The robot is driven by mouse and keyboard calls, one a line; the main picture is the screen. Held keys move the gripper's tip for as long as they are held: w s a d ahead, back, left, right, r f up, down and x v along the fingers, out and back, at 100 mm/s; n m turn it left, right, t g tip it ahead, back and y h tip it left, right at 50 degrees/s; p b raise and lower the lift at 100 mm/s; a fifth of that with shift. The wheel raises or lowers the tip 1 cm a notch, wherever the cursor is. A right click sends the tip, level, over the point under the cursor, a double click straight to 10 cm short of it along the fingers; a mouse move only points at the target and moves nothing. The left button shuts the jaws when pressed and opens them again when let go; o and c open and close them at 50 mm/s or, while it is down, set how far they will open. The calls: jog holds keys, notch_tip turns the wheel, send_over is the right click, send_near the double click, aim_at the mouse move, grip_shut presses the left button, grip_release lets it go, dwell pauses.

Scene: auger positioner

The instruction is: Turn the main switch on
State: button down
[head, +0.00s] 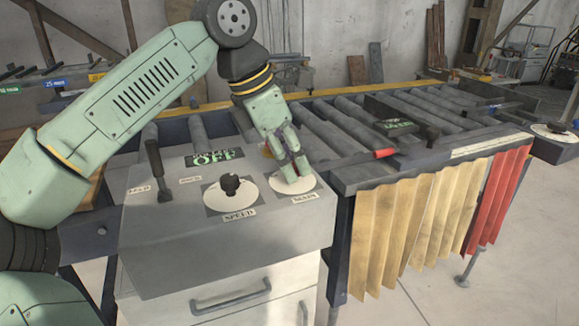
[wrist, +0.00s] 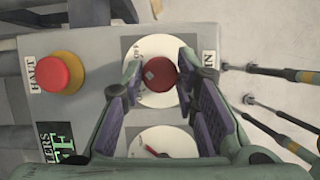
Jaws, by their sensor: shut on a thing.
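The main switch is a round red knob (wrist: 161,75) on a white dial plate, seen from above in the wrist view. In the head view my gripper (head: 291,166) points down at the right of the grey console, over the white main dial plate (head: 304,185), and hides the knob. A green display (head: 214,157) on the console reads OFF.
The black speed knob (head: 231,185) on its white plate stands just left of my gripper. A lever (head: 156,170) rises at the console's left. A red halt button (wrist: 58,73) is near the knob. A roller conveyor (head: 350,130) runs behind.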

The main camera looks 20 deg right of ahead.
jog(key=n+t+b, duration=0.1)
jog(key=n, duration=0.1)
jog(key=n+b, duration=0.1)
jog(key=n, duration=0.1)
jog(key=shift+s+f+n+t+y, duration=0.15)
jog(key=shift+n+t+y, duration=0.15)
jog(key=shift+n+t, duration=0.1)
jog(key=n+t+y+b, duration=0.1)
jog(key=n, duration=0.3)
jog(key=shift+s+n, duration=0.1)
jog(key=shift+n, duration=0.2)
jog(key=c, duration=1.3)
grip_release()
jog(key=shift+r+t, duration=0.2)
jog(key=shift+t, duration=0.1)
jog(key=v, duration=1.2)
